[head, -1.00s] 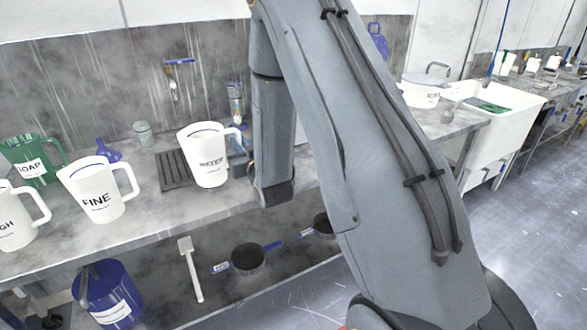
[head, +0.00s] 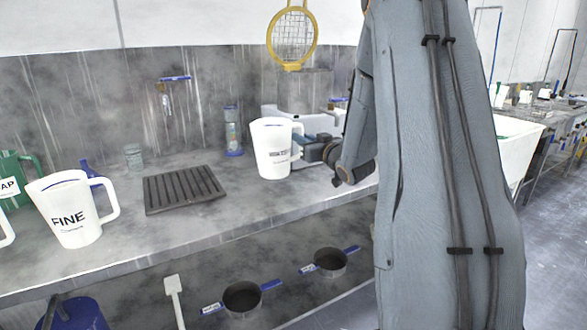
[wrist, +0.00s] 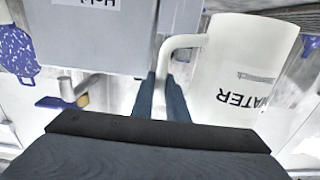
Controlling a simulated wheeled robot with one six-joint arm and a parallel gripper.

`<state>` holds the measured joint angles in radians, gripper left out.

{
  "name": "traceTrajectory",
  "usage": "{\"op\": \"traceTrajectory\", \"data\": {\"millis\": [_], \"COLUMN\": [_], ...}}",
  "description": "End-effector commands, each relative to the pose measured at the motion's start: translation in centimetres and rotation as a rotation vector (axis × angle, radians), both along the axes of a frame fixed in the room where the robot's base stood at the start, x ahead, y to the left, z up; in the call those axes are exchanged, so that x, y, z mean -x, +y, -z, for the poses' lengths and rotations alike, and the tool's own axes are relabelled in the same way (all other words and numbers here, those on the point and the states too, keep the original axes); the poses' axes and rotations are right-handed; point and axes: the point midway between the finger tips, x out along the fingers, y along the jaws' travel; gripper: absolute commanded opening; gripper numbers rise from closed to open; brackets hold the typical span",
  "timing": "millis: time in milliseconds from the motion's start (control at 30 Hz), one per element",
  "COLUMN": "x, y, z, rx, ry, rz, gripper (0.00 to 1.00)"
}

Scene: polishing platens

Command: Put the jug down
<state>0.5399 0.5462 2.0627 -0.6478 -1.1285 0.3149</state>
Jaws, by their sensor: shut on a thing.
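The white jug (head: 271,150) is upright over the worktop (head: 120,235), to the right of a dark slatted rack (head: 185,190). I cannot tell whether its base touches the worktop. In the wrist view, the jug (wrist: 235,75) fills the right side, with "WATER" upside down on its wall. My gripper (wrist: 162,88) is shut on the jug's handle. In the head view, my gripper (head: 308,150) is at the jug's right side, partly hidden by my arm.
A white jug marked FINE (head: 70,215) and a green jug (head: 14,180) stand at the left. A bottle (head: 233,135) stands behind the jug. Dark pans (head: 243,298) sit on the lower shelf. The slatted rack is empty.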

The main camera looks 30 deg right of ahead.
Motion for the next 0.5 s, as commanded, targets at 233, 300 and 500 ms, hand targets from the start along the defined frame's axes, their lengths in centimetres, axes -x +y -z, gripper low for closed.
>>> {"op": "traceTrajectory", "data": {"millis": [233,300,500], "x": [0.0,0.0,0.0], "y": [0.0,0.1,0.0], "z": [2.2,2.8,5.6], "rx": [0.0,0.0,0.0], "ry": [-0.002,-0.001,0.0], "rz": [-0.001,-0.001,0.0], "gripper": [0.0,0.0,0.0]}}
